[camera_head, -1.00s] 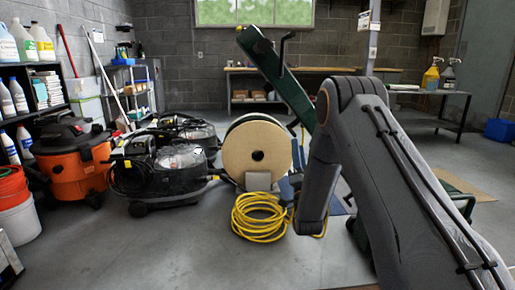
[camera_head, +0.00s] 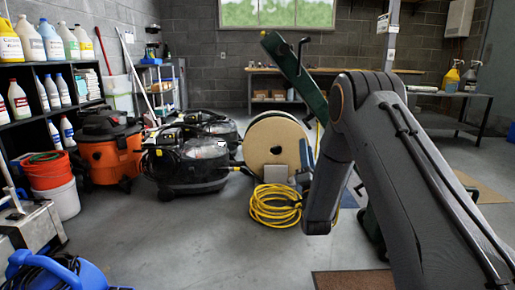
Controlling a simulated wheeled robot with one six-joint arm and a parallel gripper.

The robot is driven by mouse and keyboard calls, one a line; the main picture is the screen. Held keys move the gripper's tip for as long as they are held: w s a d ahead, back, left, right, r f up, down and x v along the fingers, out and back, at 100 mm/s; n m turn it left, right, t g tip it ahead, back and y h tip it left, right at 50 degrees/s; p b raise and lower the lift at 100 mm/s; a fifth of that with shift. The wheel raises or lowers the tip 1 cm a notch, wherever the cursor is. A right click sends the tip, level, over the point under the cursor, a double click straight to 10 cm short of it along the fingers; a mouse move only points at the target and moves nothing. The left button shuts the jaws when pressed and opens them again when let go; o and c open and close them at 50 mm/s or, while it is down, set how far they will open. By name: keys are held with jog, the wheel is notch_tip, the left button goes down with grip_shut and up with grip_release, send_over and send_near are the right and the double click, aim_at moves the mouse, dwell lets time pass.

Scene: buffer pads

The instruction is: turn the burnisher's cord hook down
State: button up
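The burnisher's long green handle (camera_head: 292,75) leans up and to the left behind my arm. A dark cord hook (camera_head: 300,52) stands up from its upper part, its bent end at the top. A large tan round pad (camera_head: 272,146) stands upright beside the handle's lower part, and a coiled yellow cord (camera_head: 275,206) lies on the floor in front. The burnisher's lower body is largely hidden by my grey arm. My gripper does not show; only my arm links are in view, on the right.
Black floor machines (camera_head: 185,165) and an orange vacuum (camera_head: 110,150) stand at left. A bucket stack (camera_head: 52,180), grey metal equipment (camera_head: 32,226) and a blue machine (camera_head: 55,272) line the near left. A brown mat (camera_head: 350,281) lies in front. The middle floor is clear.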

jog(key=a+r+n+g+y, duration=0.2)
jog(key=a+n+g, duration=0.3)
jog(key=a, duration=0.5)
jog(key=s+a+f+n+g+y, duration=0.2)
jog(key=s+a+n+g, duration=0.2)
jog(key=s+a+g, duration=0.6)
jog(key=s+f+n+g+h+p, duration=0.15)
jog(key=s+n+g, duration=0.8)
jog(key=s, duration=3.45)
jog(key=d+r+m+h+p, duration=0.1)
jog(key=d+r+m+p, duration=0.2)
jog(key=d+r+p, duration=0.8)
jog(key=s+d+r+m+h+p, duration=0.1)
jog(key=d+r+m+p, duration=0.3)
jog(key=d+r+p, duration=0.7)
notch_tip(320, 180, up, 6)
jog(key=p, duration=1.6)
jog(key=shift+s+d+g, duration=0.15)
jog(key=shift+s+g, duration=0.1)
jog(key=shift+g, duration=0.1)
